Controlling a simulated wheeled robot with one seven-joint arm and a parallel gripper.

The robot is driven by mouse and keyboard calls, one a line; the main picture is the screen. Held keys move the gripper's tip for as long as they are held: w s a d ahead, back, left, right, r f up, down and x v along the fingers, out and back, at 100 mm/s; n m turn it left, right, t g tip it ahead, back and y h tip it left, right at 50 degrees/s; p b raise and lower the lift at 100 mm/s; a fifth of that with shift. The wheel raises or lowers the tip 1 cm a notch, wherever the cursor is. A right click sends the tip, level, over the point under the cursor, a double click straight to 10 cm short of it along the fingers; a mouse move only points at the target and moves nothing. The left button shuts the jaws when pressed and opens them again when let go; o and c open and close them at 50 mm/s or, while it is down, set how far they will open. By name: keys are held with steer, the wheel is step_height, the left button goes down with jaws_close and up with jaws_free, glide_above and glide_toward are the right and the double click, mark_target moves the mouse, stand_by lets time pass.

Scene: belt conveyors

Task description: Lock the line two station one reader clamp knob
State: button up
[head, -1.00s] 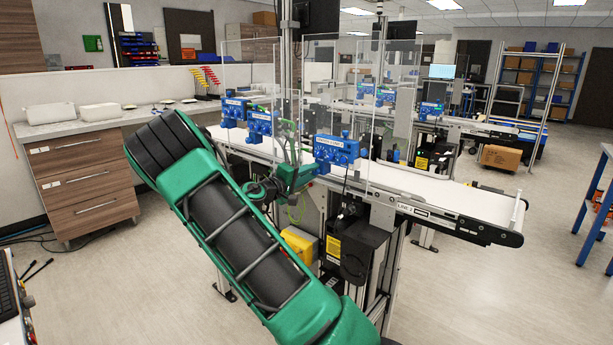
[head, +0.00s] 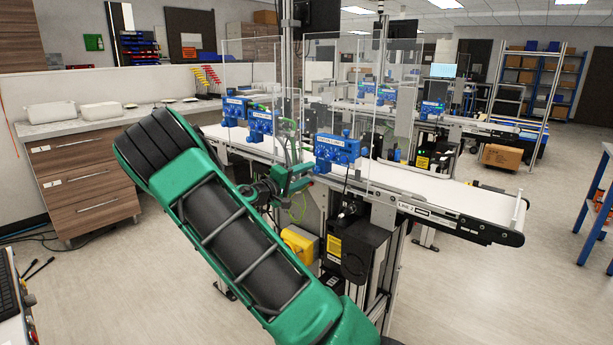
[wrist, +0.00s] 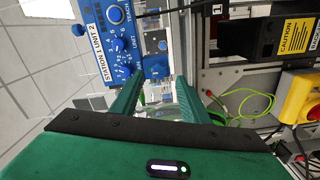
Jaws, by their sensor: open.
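A blue control unit (wrist: 115,45) with a printed "Station 1 Unit 2" label, dials and small knobs is at the upper left of the wrist view. My gripper (wrist: 158,82) is open, with its two green fingers pointing toward the unit's edge and nothing clearly held between them. In the head view my gripper (head: 292,172) is beside the near conveyor, among clear guard panels. Several blue units stand along that conveyor, one of them (head: 337,151) to the right of my gripper. I cannot pick out the clamp knob for certain; small fittings between the fingertips are too small to tell.
The near conveyor (head: 455,198) carries a line label and has a bare white belt. A black box with a caution label (wrist: 275,38) and a yellow box with a red knob (wrist: 300,95) are right of the fingers. A green cable (wrist: 240,103) hangs close by.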

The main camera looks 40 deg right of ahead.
steer(key=a, duration=0.8)
steer(key=shift+s, duration=0.3)
steer(key=shift+d, duration=0.1)
steer(key=s+f+m+g+y, duration=0.1)
steer(key=s+f+y, duration=0.2)
steer(key=s, duration=0.3)
steer(key=s+d+f+m+g+y, duration=0.1)
steer(key=s+f+m+y, duration=0.15)
steer(key=s, duration=0.25)
steer(key=s+f+m+g+y, duration=0.1)
steer(key=s+f+y, duration=0.25)
steer(key=s, duration=0.25)
steer(key=s+a+r+t+y, duration=0.1)
steer(key=s+a+r+y, duration=0.2)
steer(key=s+a+y, duration=0.6)
steer(key=s+a, duration=1)
steer(key=shift+a+t, duration=0.25)
steer(key=shift+t, duration=0.15)
